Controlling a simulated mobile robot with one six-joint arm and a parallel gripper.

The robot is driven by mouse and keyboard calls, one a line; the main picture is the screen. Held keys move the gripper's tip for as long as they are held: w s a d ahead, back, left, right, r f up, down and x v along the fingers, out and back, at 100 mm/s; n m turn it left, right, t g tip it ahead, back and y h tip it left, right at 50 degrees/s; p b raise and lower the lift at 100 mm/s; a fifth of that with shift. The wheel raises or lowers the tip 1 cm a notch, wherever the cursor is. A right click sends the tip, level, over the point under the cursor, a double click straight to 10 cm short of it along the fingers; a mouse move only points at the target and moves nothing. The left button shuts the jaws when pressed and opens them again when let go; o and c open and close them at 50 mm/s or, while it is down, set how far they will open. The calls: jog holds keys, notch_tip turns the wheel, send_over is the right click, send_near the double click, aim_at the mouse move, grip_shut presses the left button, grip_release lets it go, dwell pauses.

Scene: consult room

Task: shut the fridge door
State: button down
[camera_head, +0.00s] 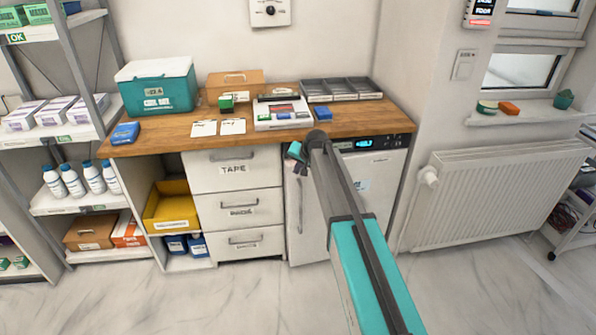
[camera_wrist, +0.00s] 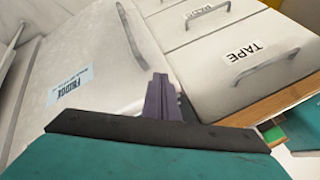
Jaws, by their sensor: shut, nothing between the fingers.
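The fridge (camera_head: 385,165) stands under the right end of the wooden counter, with a lit display panel along its top. Its white door (camera_head: 305,235) looks close to flush with the front, but my arm crosses it and I cannot tell if a small gap remains. The door also shows in the wrist view (camera_wrist: 85,55), with a FRIDGE label and a dark strip along its drawer-side edge. My gripper (camera_head: 297,172) is at the upper left part of the door, near the handle (camera_head: 300,207). Its fingers (camera_wrist: 162,90) are together and empty; contact with the door is unclear.
White drawers (camera_head: 235,172) stand directly left of the fridge. The wooden counter (camera_head: 160,142) above carries a teal cooler (camera_head: 157,88) and trays. A radiator (camera_head: 490,195) is on the right wall. The marble floor in front is clear.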

jog(key=s+d+f+n+g+h, duration=0.1)
jog(key=s+d+f+g, duration=0.15)
jog(key=s+f, duration=1.15)
jog(key=s+d+f+n+g, duration=0.1)
jog(key=s+d+f+g, duration=0.15)
jog(key=s+f, duration=1.1)
jog(key=s+d+f+n+g, duration=0.1)
jog(key=s+f, duration=0.3)
jog(key=s, duration=0.8)
jog(key=s+d+f+n+g+h, duration=0.1)
jog(key=s+f+g, duration=0.2)
jog(key=s, duration=0.9)
jog(key=s+d+f+n+g, duration=0.1)
jog(key=s+d+f+g, duration=0.1)
jog(key=s, duration=1.1)
notch_tip(320, 180, down, 3)
jog(key=shift+r+g, duration=0.15)
jog(key=shift+g, duration=0.35)
